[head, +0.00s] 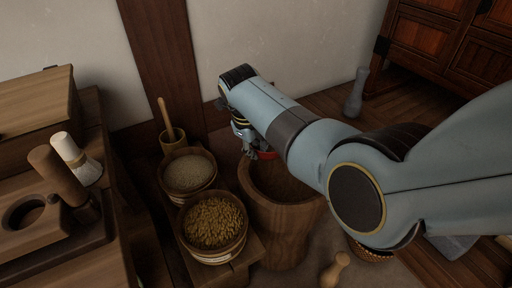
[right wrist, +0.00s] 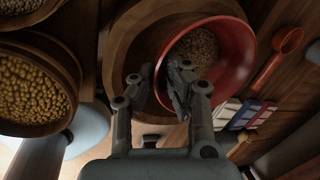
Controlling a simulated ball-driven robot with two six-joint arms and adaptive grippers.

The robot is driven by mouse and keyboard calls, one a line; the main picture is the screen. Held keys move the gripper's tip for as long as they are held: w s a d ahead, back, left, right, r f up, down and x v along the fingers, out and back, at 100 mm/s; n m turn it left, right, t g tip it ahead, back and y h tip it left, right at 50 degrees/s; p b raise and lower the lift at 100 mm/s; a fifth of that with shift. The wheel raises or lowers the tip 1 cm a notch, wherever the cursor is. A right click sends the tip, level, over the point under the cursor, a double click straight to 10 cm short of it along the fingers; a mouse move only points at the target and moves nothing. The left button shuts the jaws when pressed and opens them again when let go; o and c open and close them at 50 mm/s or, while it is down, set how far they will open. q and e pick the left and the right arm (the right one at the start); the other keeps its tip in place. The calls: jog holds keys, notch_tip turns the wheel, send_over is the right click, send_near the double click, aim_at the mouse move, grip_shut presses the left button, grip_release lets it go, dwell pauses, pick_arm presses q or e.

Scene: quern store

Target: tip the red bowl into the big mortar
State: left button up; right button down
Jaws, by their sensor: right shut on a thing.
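The big mortar (head: 285,232) is a tall brown wooden tub in the middle of the head view. Its thick round rim also shows in the right wrist view (right wrist: 119,45). The red bowl (right wrist: 237,50) is over the mortar's mouth, with brownish grain (right wrist: 196,47) inside it. In the head view only a red sliver of the bowl (head: 268,155) shows below my arm. My right gripper (right wrist: 178,88) is shut on the bowl's rim; in the head view it is partly hidden (head: 250,150). I cannot tell exactly how far the bowl tilts. My left gripper is out of view.
Left of the mortar stand a bowl of golden grain (head: 213,223), a bowl of pale grain (head: 188,173) and a small pot with a stick (head: 172,138). A wooden pestle (head: 335,270) is at the front. A grey pestle-like object (head: 355,95) stands near the cabinet.

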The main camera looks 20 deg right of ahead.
jog(key=shift+a+b+x, duration=0.25)
jog(key=shift+b+x, duration=0.7)
jog(key=shift+x, duration=0.35)
jog(key=shift+s+d+r+t+y+p, duration=0.15)
jog(key=shift+r+t+y+p, duration=0.35)
jog(key=shift+p, duration=0.4)
jog(key=shift+r+t, duration=0.15)
jog(key=shift+t, duration=0.15)
jog(key=shift+a+f+g+b, duration=0.25)
jog(key=shift+f+g+b, duration=0.15)
jog(key=shift+f+b, duration=0.1)
jog(key=shift+d+r+p, duration=0.15)
jog(key=shift+r+p, duration=0.25)
jog(key=shift+p, duration=0.35)
jog(key=shift+r+t+p, duration=0.2)
jog(key=shift+t+p, duration=0.1)
jog(key=shift+t, duration=0.1)
jog(key=shift+f, duration=0.25)
jog(key=shift+s+r+t+y+p, duration=0.1)
jog(key=shift+r+t+y+p, duration=0.3)
jog(key=shift+p, duration=0.2)
jog(key=shift+s+d+r+t+y+p, duration=0.2)
jog(key=shift+r+t+y+p, duration=0.2)
jog(key=shift+t+y+p, duration=0.25)
jog(key=shift+r+m+t+y+p, duration=0.2)
jog(key=shift+m+t+y+p, duration=0.1)
jog(key=shift+t, duration=0.15)
jog(key=shift+f, duration=0.1)
